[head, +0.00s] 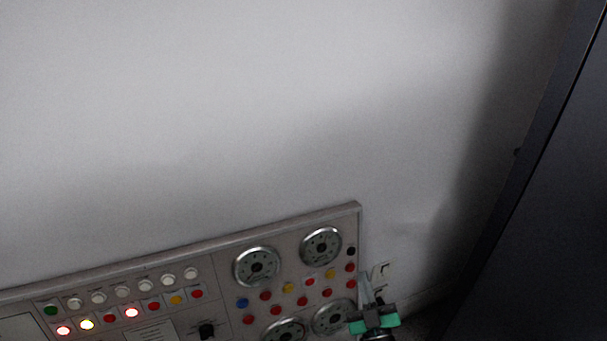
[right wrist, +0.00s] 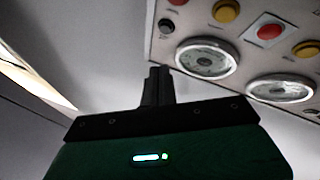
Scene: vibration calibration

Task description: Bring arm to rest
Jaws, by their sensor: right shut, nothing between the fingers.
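My right gripper (head: 371,293) is at the bottom of the head view, in front of the right end of a control panel (head: 225,250). Its fingers are together with nothing between them. In the right wrist view the shut fingers (right wrist: 157,85) stand up from the green and black gripper body, and the panel (right wrist: 240,20) fills the upper right. I cannot tell whether the fingers touch the panel. My left gripper is in neither view.
The panel carries lit and unlit buttons, a dark knob (head: 207,330) and round metal dials (head: 257,267). A bare pale wall (head: 220,110) is behind. A tall dark cabinet-like surface (head: 545,220) stands at the right.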

